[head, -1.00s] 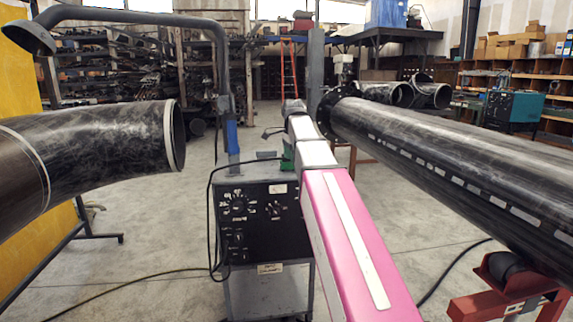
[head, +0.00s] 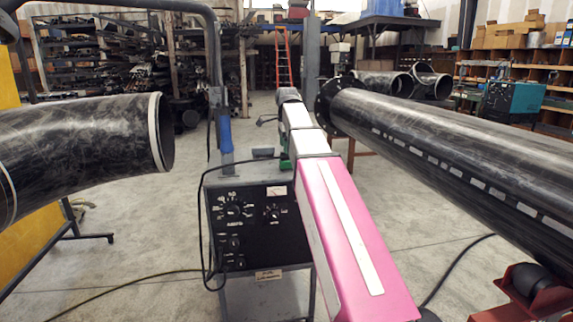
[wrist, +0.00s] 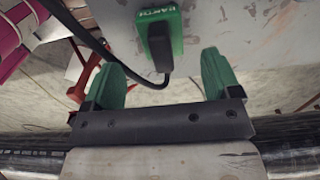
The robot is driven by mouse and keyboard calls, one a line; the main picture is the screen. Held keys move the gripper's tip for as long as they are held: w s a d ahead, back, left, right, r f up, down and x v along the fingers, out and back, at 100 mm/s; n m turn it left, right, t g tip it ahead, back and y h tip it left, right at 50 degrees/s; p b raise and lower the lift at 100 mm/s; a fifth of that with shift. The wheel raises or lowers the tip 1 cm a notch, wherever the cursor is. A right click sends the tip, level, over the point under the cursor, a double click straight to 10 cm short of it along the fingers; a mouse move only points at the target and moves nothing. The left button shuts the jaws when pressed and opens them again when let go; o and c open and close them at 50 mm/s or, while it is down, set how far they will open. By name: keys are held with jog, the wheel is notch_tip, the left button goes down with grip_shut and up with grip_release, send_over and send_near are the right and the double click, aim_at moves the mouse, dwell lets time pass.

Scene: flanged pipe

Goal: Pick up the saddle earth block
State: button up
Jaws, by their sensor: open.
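The saddle earth block (wrist: 172,28) is green with pale lettering that reads "EARTH". It sits on a scuffed grey surface at the top of the wrist view, and a black plug and cable (wrist: 100,48) come off it. My gripper (wrist: 160,62) has green fingers spread wide apart with nothing gripped between them. The block lies just beyond the fingertips, roughly centred between them, and the plug reaches into the gap. In the head view, a small green patch (head: 285,163) shows beside my arm; I cannot tell whether it is a finger or the block.
A welding machine (head: 245,228) with dials stands left of my arm, its black cable rising near my gripper. A long flanged pipe (head: 450,150) runs along the right on a red stand (head: 535,290). A pipe elbow (head: 85,145) juts in from the left.

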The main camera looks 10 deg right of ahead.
aim_at(287, 159)
jog(key=shift+w+f, duration=0.1)
jog(key=shift+f, duration=3.2)
jog(key=c, duration=1)
